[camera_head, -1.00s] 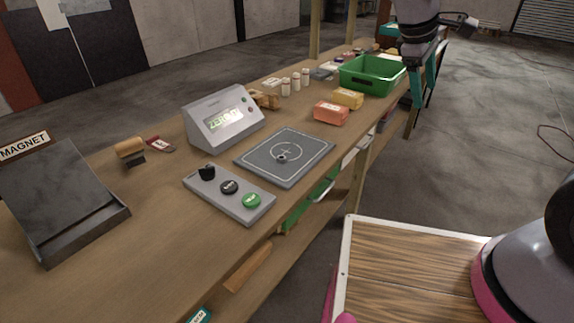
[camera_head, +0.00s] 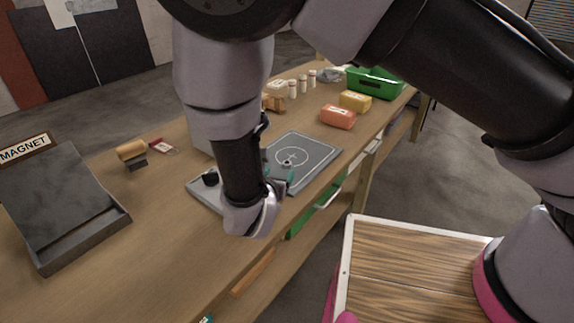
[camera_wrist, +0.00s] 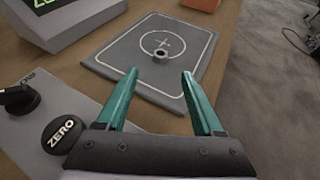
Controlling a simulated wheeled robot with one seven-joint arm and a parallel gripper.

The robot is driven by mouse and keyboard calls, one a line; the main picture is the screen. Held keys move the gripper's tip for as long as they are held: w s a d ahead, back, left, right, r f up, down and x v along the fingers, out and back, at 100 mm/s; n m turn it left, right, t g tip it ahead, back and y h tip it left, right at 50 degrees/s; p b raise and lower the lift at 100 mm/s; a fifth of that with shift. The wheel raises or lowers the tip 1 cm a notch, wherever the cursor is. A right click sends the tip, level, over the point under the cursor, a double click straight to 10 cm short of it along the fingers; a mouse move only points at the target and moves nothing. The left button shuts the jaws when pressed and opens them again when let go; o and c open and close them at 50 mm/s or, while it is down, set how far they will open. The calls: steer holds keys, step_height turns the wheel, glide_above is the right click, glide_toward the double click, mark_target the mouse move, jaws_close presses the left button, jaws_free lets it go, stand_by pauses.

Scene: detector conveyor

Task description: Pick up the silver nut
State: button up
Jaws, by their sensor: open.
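The silver nut (camera_wrist: 160,56) lies on the dark grey plate (camera_wrist: 112,50), just below the cross inside the white circle. In the head view the nut (camera_head: 287,163) shows small on the plate (camera_head: 322,152), past my gripper. My gripper (camera_wrist: 160,74) is open, with its two teal fingers apart and nothing between them. In the wrist view the nut appears beyond the fingertips, between their lines. In the head view my arm covers much of the bench and my gripper (camera_head: 282,185) is partly hidden near the plate's near edge.
A control panel with a black ZERO button (camera_wrist: 62,134) and a dark knob (camera_wrist: 18,98) lies beside my gripper. A grey display box (camera_wrist: 70,22) stands left of the plate. An orange block (camera_head: 338,116), yellow block (camera_head: 355,101) and green bin (camera_head: 376,82) stand farther back.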

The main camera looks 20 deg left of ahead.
mark_target(287, 163)
steer(key=x, duration=0.9)
steer(key=shift+w+f, duration=0.15)
steer(key=shift+w, duration=0.15)
jaws_close()
